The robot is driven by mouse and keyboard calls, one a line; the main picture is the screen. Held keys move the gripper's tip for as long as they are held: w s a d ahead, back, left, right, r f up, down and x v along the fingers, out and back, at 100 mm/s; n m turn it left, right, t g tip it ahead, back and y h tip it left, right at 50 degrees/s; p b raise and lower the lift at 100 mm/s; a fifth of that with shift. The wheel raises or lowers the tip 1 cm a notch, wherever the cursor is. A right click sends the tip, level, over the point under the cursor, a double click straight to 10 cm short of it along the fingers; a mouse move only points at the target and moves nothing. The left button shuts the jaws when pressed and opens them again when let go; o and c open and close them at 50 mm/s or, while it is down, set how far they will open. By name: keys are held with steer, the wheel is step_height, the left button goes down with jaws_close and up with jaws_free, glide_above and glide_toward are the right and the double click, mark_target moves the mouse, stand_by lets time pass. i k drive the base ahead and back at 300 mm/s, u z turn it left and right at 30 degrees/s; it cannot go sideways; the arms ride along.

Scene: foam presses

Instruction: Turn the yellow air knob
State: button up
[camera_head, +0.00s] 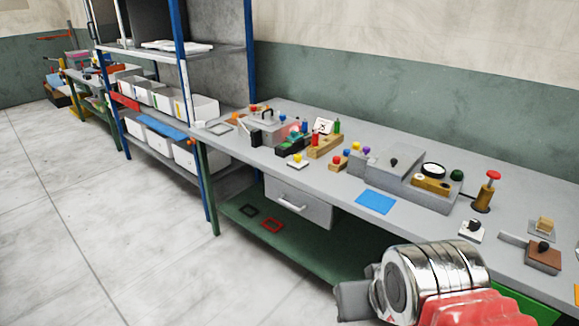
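A small yellow knob (297,158) sits on a white square base near the front edge of the grey workbench (395,214), left of the middle of the view. My gripper (352,300) shows only as a grey part at the end of my silver and red arm, low in the view. It is in front of the bench, well apart from both yellow pieces. Its fingers are not clear, so its opening cannot be read.
A grey box (410,182) with a dark knob, a red-topped post (486,192) and a blue mat (376,202) occupy the benchtop. A drawer (298,203) hangs below. A blue-post shelf (184,75) with white bins stands left. The floor at left is clear.

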mark_target(298, 157)
steer(key=k, duration=1.35)
steer(key=u, duration=0.25)
steer(key=i, duration=0.65)
steer(key=u, duration=0.5)
steer(key=i, duration=1.5)
steer(key=z, duration=0.55)
steer(key=i, duration=0.7)
steer(key=z, duration=0.4)
